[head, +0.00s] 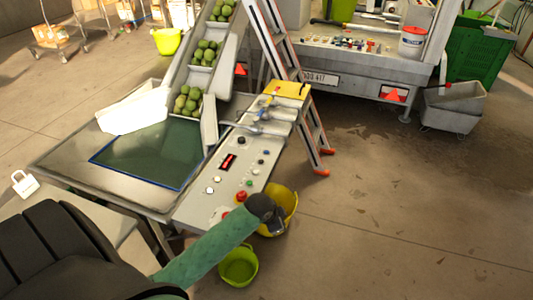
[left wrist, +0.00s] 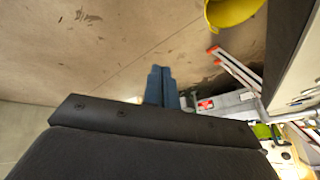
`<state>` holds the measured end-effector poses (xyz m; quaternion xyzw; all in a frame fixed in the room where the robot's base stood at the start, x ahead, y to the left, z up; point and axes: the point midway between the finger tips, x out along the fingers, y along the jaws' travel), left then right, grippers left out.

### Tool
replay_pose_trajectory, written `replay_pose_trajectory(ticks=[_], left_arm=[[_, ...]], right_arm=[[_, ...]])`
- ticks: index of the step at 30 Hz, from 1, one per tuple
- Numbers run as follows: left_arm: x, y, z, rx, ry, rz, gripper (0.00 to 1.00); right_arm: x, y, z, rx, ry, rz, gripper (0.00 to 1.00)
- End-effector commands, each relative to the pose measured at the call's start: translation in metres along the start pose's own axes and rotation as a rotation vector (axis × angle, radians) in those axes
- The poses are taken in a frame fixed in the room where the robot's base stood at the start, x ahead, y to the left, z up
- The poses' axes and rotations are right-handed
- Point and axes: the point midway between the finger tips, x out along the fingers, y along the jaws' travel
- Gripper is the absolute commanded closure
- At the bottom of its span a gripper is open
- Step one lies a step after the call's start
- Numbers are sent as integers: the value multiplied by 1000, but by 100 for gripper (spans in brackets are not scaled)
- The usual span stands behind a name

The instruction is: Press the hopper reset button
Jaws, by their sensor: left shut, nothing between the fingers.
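The grey control panel (head: 200,207) stands in the middle of the head view. Labels are too small to read, so I cannot tell which is the hopper reset button. My left gripper (head: 277,228) is shut and empty beyond the panel's near right edge, over the yellow bucket. Its blue fingers (left wrist: 162,87) show together in the left wrist view. My right gripper is out of view.
A yellow bucket (head: 291,199) and a lime bucket (head: 239,267) stand on the floor by the panel. A stepladder (head: 315,130) stands behind. A chute with green fruit (head: 187,101) rises beside the dark green mat (head: 150,152).

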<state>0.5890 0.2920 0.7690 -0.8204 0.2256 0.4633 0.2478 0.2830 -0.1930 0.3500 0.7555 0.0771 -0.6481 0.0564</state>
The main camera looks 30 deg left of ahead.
Motion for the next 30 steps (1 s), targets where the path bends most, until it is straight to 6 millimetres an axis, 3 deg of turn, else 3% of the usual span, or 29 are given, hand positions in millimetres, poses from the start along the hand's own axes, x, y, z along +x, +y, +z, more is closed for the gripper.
replay_pose_trajectory(ticks=[1, 10, 21, 24, 30], left_arm=[[3, -22, -7, 26, 11, -10, 100], [12, -137, -41, 150, 80, -57, 100], [-10, -278, -72, 244, 155, -144, 100], [-20, -311, -78, 261, 171, -169, 100], [-36, -354, -86, 279, 195, -203, 100]], right_arm=[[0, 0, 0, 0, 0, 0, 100], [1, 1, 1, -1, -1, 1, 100], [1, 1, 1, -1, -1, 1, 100], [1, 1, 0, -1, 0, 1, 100], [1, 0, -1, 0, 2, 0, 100]])
